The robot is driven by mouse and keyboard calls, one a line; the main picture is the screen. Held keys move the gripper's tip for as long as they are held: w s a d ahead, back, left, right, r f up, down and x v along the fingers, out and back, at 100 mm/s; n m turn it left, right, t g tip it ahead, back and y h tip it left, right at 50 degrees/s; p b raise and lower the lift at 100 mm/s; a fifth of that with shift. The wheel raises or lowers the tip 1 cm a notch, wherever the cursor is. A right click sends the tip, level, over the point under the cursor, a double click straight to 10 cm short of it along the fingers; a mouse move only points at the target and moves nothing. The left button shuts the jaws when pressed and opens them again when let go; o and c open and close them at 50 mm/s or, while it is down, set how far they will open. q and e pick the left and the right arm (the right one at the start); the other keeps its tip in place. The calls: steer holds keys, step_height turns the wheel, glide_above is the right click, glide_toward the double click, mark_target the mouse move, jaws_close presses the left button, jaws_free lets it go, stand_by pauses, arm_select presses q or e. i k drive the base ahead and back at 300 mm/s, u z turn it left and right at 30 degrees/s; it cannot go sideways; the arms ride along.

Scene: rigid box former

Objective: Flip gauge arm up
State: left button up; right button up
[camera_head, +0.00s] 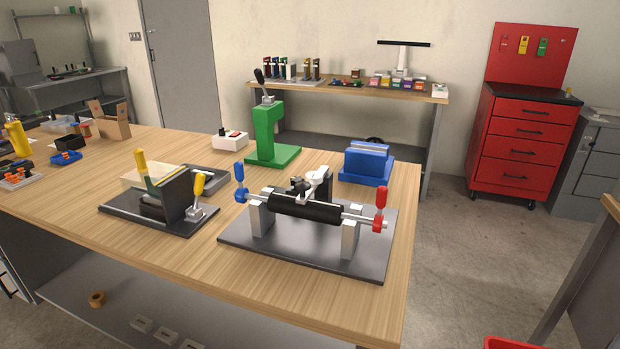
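A fixture on a dark grey plate (250,250) stands on the wooden table at the front right. A black roller (305,208) lies on a metal shaft between two silver supports. Behind the roller's middle are a white round gauge (316,178) and a small dark gauge arm (300,186). They are small here, and I cannot tell exactly how the arm is tilted. A blue handle (239,176) stands at the shaft's left end and a red handle (381,196) at its right end. Neither of my grippers shows in the head view.
A second fixture with yellow handles (199,184) stands left of the roller fixture. A green press (268,135) and a blue vise-like block (367,162) stand behind it. Bare wooden tabletop (200,255) lies in front. A red tool cabinet (520,140) stands far right.

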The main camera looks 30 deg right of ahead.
mark_target(307, 187)
steer(key=z, duration=0.9)
steer(key=k, duration=0.65)
steer(key=u, duration=0.35)
steer(key=i, duration=0.5)
steer(key=z, duration=0.05)
